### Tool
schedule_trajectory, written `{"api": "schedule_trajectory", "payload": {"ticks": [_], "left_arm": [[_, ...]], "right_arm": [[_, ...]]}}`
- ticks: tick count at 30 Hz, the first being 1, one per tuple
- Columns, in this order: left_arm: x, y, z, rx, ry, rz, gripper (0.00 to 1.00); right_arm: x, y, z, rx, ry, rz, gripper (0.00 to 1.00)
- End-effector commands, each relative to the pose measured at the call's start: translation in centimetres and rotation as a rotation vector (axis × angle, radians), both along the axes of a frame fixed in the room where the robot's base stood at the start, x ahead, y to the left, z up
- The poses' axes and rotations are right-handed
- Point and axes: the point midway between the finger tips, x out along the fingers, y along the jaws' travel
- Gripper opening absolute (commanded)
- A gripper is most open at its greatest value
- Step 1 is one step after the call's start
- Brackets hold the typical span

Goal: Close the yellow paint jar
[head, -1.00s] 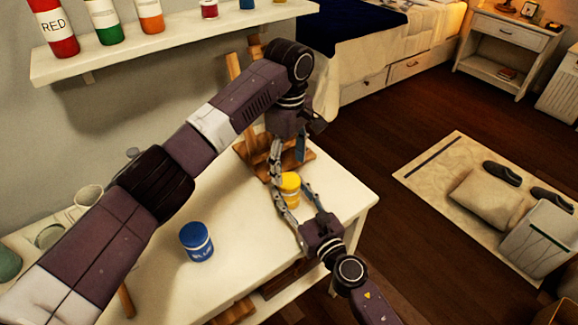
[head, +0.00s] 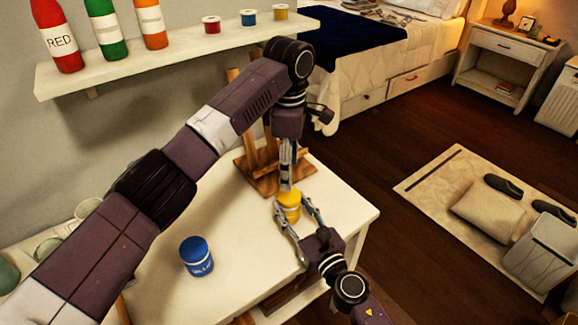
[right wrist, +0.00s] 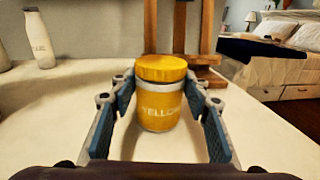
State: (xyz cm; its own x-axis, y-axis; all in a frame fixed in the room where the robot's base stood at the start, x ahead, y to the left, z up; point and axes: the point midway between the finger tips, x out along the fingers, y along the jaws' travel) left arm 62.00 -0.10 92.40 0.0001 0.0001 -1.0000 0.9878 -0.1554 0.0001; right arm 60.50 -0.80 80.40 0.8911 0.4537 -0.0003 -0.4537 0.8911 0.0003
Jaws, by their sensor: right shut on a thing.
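The yellow jar (head: 288,211) stands upright on the white table near its right end. I cannot tell whether the lid is fully tight. My right gripper (head: 294,217) comes in from the front right, its fingers on either side of the jar and shut on it. My left gripper (head: 287,184) points down just above the lid in the head view. Its fingers show as one narrow shape, so their opening is unclear.
A blue jar (head: 197,257) stands on the table at left. A wooden easel (head: 262,180) stands behind the yellow jar. A wall shelf (head: 180,52) holds bottles and small pots. The table (head: 235,230) is clear between the two jars.

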Motion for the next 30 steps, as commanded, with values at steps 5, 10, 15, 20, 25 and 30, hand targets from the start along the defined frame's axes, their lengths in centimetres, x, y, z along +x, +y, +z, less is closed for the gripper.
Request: {"api": "schedule_trajectory", "payload": {"ticks": [5, 10, 15, 20, 25, 30], "left_arm": [[-0.1, 0.1, -2.2, 0.002, 0.003, 0.0, 0.58], [-0.1, 0.1, -5.0, 0.001, 0.003, 0.0, 0.58], [-0.1, 0.1, -6.9, 0.001, 0.003, 0.0, 0.58], [0.0, 0.0, -7.7, 0.0, 0.001, -0.001, 0.58], [0.0, 0.0, -7.8, 0.0, 0.0, -0.001, 0.58], [0.0, 0.0, -7.8, 0.0, 0.0, -0.001, 0.5]], "right_arm": [[0.0, 0.0, 0.1, 0.0, -0.001, 0.0, 0.0], [0.0, 0.0, 0.1, 0.0, -0.001, 0.0, 0.0], [0.0, 0.0, 0.1, 0.0, -0.001, 0.0, 0.0], [0.0, 0.0, 0.1, 0.0, -0.001, 0.0, 0.0], [0.0, 0.0, 0.1, 0.0, -0.001, 0.0, 0.0], [0.0, 0.0, 0.1, 0.0, -0.001, 0.0, 0.0]]}}
